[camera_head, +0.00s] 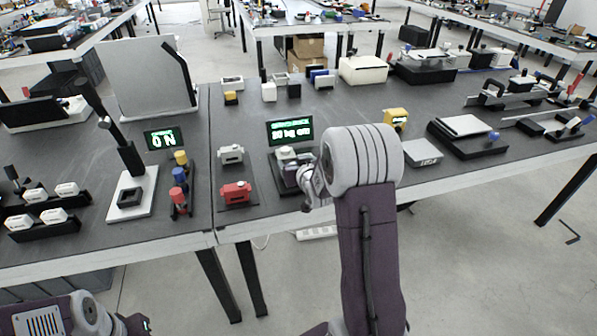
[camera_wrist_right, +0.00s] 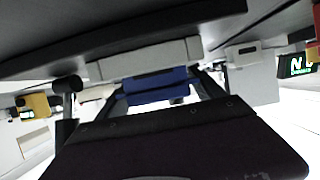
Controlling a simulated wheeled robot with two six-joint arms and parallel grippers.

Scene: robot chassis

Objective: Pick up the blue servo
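A blue block (camera_wrist_right: 158,85), which looks like the blue servo, shows in the middle of the right wrist view. Dark bars flank it, and a pale bar (camera_wrist_right: 145,58) runs just above it. I cannot tell whether my right gripper touches it. In the head view my right gripper (camera_head: 308,190) is at the black tester (camera_head: 283,178) below the green display (camera_head: 290,131), and its fingers are mostly hidden by my arm. Something pale (camera_head: 287,153) sits on top of the tester. My left gripper (camera_head: 136,323) is at the bottom left edge, only partly in view.
A red servo (camera_head: 236,192) and a white servo (camera_head: 231,154) lie left of the tester. A row of small boxes, including a blue one (camera_head: 318,73), stands further back. A grey box (camera_head: 422,153) is to the right. The table's front edge runs below my right wrist.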

